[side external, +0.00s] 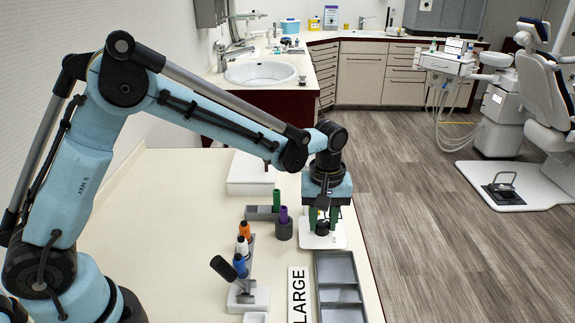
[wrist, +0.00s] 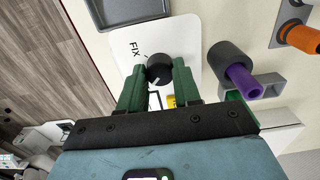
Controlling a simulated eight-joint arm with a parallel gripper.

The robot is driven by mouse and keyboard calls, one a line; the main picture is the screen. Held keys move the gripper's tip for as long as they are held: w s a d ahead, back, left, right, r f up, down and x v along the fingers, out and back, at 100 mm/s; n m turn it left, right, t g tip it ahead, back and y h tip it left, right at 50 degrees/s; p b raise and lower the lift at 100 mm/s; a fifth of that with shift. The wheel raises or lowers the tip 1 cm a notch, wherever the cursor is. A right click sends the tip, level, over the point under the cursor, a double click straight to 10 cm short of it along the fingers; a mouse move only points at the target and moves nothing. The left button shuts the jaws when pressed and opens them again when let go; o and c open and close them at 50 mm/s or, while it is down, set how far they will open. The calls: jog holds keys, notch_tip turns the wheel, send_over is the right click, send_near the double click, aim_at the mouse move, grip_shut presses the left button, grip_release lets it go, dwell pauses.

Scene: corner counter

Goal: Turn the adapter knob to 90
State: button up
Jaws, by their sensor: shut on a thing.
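The adapter knob (wrist: 159,70) is a round black knob with a light pointer line, on a white plate (wrist: 185,35) marked "FIX". In the wrist view my gripper (wrist: 158,73) has its two green fingers on either side of the knob, shut on it. The fingers and the gripper body hide part of the plate's markings; a bit of yellow shows between the fingers. In the side external view my gripper (side external: 323,224) points down over the plate (side external: 310,241), with the dark knob (side external: 322,229) low between the fingers.
A dark cup (side external: 282,230) with a purple tube (side external: 283,214) stands close left of the plate. Further left is a rack with orange (side external: 244,230), white and blue-topped tools. A grey tray (side external: 337,270) and a "LARGE" label (side external: 299,295) lie in front. The counter's left side is clear.

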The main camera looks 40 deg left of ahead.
aim_at(322, 223)
jog(key=shift+m, duration=0.3)
jog(key=m, duration=0.3)
jog(key=shift+m, duration=0.4)
jog(key=m, duration=0.4)
jog(key=shift+m, duration=0.3)
jog(key=m, duration=0.4)
jog(key=shift+m, duration=2.5)
jog(key=o, duration=1.1)
jog(key=shift+c, duration=0.2)
notch_tip(322, 223, up, 12)
